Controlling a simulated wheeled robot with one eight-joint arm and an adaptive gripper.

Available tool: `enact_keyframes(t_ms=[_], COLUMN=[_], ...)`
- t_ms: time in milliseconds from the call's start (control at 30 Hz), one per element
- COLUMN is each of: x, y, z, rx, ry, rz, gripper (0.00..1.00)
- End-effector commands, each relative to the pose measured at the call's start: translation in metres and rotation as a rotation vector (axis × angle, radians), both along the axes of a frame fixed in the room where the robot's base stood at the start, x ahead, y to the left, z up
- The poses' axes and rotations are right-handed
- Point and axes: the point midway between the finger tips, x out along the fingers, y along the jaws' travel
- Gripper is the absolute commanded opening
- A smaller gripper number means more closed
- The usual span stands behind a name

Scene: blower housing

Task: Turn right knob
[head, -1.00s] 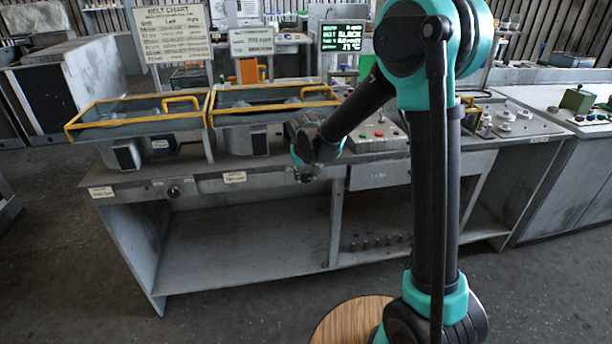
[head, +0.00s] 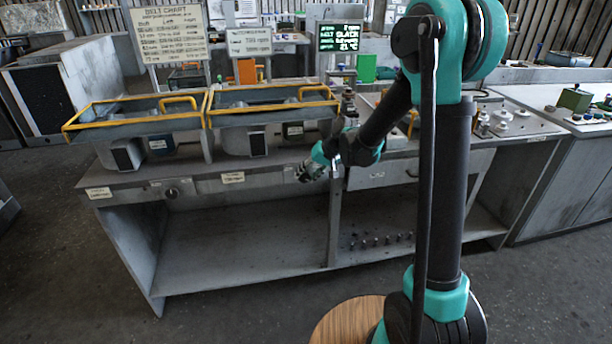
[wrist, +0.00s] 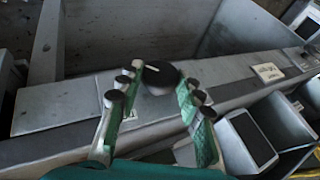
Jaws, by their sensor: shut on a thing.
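The right knob (wrist: 160,75) is round and black with a short pale mark on its top. It sits on the grey front panel of the bench in the wrist view. My gripper (wrist: 158,86) has its green-padded fingers on either side of the knob and is shut on it. In the head view my gripper (head: 305,172) is at the bench's front panel, below the right yellow-framed tray, and hides the knob there. The left knob (head: 172,193) is farther left on the same panel.
Two yellow-framed trays (head: 140,118) stand on the bench, above motor housings. A paper label (head: 233,177) is on the panel left of my gripper, and a drawer front (head: 378,176) is to its right. A lit screen (head: 340,37) stands behind.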

Motion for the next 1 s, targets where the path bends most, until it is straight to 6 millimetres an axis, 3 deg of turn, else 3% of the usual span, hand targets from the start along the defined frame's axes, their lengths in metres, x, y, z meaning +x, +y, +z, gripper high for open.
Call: enact_keyframes(t_ms=[667,700,833,1000], x=[0.0000,0.0000,0.0001,0.0002], y=[-0.0009,-0.0009,-0.0008,-0.0008], z=[-0.0009,-0.0009,-0.0008,-0.0008], rx=[0.066,0.066,0.066,0.066], ry=[0.020,0.020,0.020,0.020], rz=[0.000,0.000,0.000,0.000], gripper=[0.07,0.40,0.56,0.57])
